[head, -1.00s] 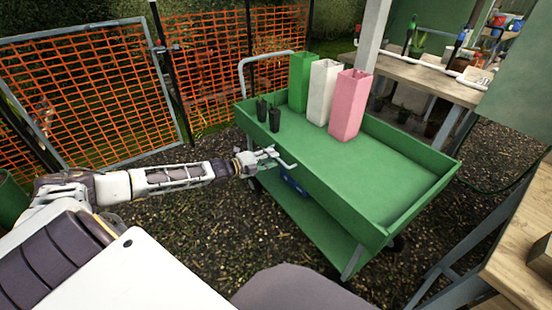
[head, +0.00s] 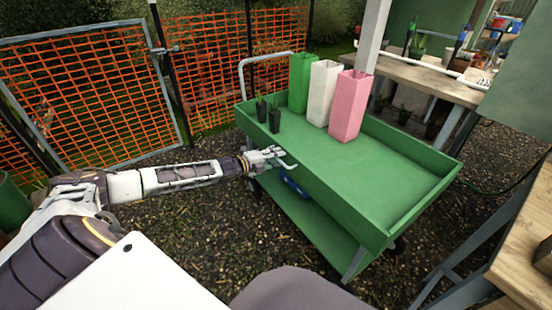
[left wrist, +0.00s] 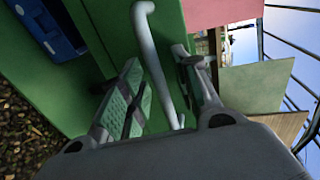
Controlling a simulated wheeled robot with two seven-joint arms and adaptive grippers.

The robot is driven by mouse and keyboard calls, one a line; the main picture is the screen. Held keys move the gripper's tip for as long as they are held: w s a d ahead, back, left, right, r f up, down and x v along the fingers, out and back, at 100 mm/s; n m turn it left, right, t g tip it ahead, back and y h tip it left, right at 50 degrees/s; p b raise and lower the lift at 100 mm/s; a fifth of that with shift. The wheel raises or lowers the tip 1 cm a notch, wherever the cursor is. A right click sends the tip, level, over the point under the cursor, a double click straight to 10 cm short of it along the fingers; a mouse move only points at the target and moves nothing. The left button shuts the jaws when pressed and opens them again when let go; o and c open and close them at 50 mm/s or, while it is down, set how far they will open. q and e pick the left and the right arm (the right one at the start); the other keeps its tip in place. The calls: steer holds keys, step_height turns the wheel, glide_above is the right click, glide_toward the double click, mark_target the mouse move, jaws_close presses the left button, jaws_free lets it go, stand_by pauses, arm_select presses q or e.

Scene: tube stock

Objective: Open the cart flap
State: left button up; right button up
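The green cart (head: 375,166) stands in the middle of the head view. Its long near side wall (head: 325,195), which looks like the flap, is upright. A pale bar handle (left wrist: 158,65) sticks out from the green panel in the left wrist view; in the head view it shows partly beside the gripper. My left gripper (head: 276,157) is at this handle, outside the near wall. In the left wrist view its two fingers (left wrist: 160,88) are apart with the handle between them. I cannot tell whether either finger touches it. My right gripper is not in view.
Two small black pots (head: 268,115) and green (head: 302,82), white (head: 322,95) and pink (head: 350,106) tall containers stand on the cart top. A blue case (head: 293,188) is on the lower shelf. A wooden bench (head: 525,235) is at the right. Gravel lies left of the cart.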

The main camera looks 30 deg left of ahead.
arm_select(q)
steer(key=shift+c, duration=0.4)
jaws_close()
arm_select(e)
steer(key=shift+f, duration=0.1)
arm_select(q)
steer(key=shift+s+f, duration=0.1)
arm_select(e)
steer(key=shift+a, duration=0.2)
arm_select(q)
steer(key=shift+f, duration=0.1)
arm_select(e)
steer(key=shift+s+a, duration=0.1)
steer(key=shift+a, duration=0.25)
arm_select(q)
steer(key=shift+s+t, duration=0.1)
steer(key=shift+t, duration=0.2)
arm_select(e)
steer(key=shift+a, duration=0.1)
